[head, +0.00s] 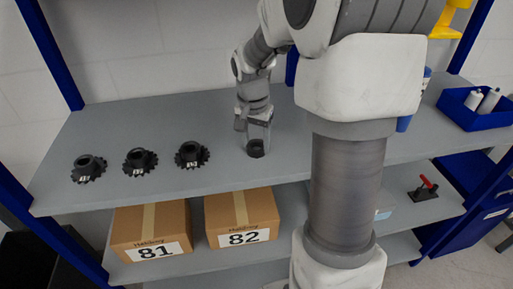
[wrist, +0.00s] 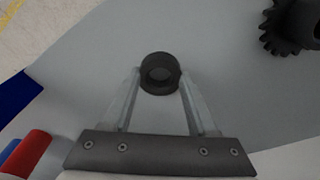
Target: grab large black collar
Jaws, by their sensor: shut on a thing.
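Part of the collar's side is hidden by the fingers.
Three black gears (head: 139,161) stand in a row to the left on the shelf top (head: 225,172). Boxes 81 (head: 151,225) and 82 (head: 241,212) are on the shelf below. A blue bin (head: 477,112) with white bottles is at the right. The shelf between gears and gripper is clear.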

